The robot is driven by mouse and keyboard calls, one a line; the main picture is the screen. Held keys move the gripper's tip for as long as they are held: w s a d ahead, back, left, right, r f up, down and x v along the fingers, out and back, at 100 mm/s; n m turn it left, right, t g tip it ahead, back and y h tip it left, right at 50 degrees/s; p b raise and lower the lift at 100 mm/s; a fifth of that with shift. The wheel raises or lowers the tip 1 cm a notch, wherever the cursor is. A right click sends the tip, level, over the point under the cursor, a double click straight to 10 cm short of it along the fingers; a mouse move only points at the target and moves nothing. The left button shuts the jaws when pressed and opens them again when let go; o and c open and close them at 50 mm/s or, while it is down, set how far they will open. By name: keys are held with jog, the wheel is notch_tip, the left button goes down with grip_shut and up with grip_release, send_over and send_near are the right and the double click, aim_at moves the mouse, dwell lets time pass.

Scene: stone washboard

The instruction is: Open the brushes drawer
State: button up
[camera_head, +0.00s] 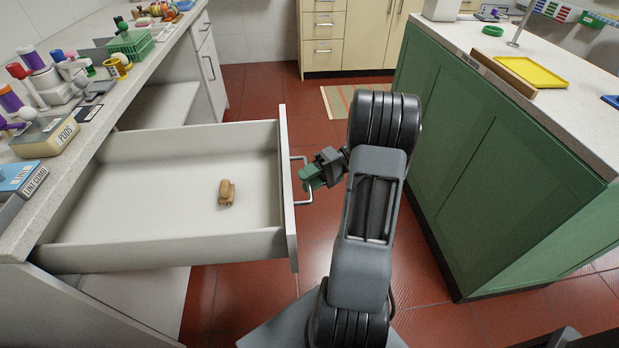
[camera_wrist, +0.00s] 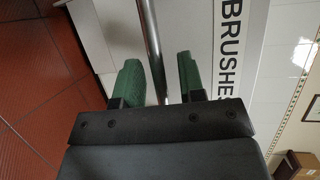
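The brushes drawer (camera_head: 262,245) is pulled well out of the white cabinet on the left. A small wooden brush (camera_head: 226,192) lies inside it. The drawer front in the wrist view (camera_wrist: 208,60) carries the word BRUSHES. Its metal bar handle (camera_head: 303,203) faces right, and the bar shows in the wrist view (camera_wrist: 151,35). My gripper (camera_head: 312,176) has green fingers and is at the handle. In the wrist view, my gripper (camera_wrist: 168,80) has one finger on each side of the bar. The fingers are apart, with gaps visible beside the bar.
A counter (camera_head: 150,72) with brushes, bottles and a green basket (camera_head: 132,44) runs along the left. A green island (camera_head: 500,170) stands to the right, with a yellow tray (camera_head: 532,72) on top. Red tiled floor (camera_head: 262,95) and a striped mat (camera_head: 345,98) lie between.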

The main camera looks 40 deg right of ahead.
jog(key=d+r+p, duration=0.1)
jog(key=d+p, duration=0.2)
jog(key=d, duration=0.3)
jog(key=s+d+r+p, duration=0.1)
jog(key=d+p, duration=0.2)
jog(key=d, duration=0.4)
jog(key=shift+s+d+r, duration=0.2)
jog(key=shift+d+r, duration=0.05)
jog(key=shift+r, duration=0.05)
